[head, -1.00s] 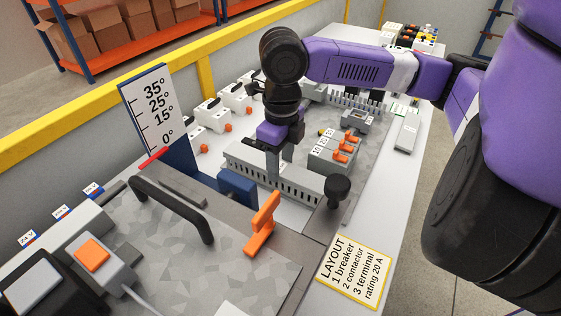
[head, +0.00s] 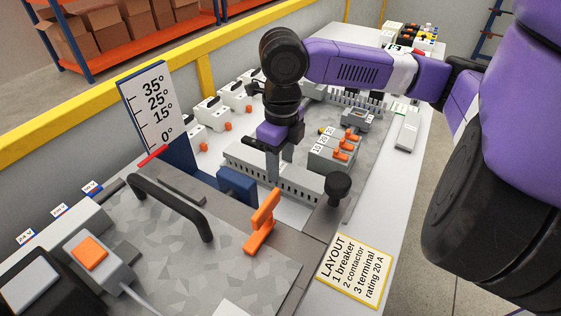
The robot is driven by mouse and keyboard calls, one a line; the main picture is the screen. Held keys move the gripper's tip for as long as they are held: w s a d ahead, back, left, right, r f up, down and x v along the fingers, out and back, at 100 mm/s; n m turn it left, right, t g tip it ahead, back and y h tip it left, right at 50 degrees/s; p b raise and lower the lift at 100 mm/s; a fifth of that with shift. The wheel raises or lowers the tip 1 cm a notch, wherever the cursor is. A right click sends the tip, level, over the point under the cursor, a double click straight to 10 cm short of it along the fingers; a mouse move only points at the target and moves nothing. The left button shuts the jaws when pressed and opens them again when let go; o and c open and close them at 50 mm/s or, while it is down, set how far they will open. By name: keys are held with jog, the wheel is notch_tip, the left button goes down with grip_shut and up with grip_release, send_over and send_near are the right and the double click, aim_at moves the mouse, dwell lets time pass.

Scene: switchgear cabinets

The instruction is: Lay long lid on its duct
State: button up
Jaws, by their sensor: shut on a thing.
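My gripper (head: 273,160), below the purple wrist, points down at the middle of the near slotted grey duct (head: 300,190). One finger shows in front of the duct's near side; the other is hidden. The jaws are shut on what looks like the long lid (head: 240,153), a plain grey strip along the duct's top edge. The lid and duct are nearly the same grey, so I cannot tell whether the lid is fully seated or slightly raised. The wrist hides part of the strip's far side.
A terminal block with orange levers (head: 346,143) stands right of the duct. A black knob (head: 338,187) is by the duct's right end. An orange handle (head: 262,222) and black bar handle (head: 178,204) rise in front. A pale grey strip (head: 407,132) lies at the right.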

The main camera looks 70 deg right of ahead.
jog(key=o, duration=1.5)
jog(key=shift+r, duration=0.1)
notch_tip(320, 180, up, 7)
jog(key=shift+r, duration=0.3)
jog(key=shift+s, duration=0.1)
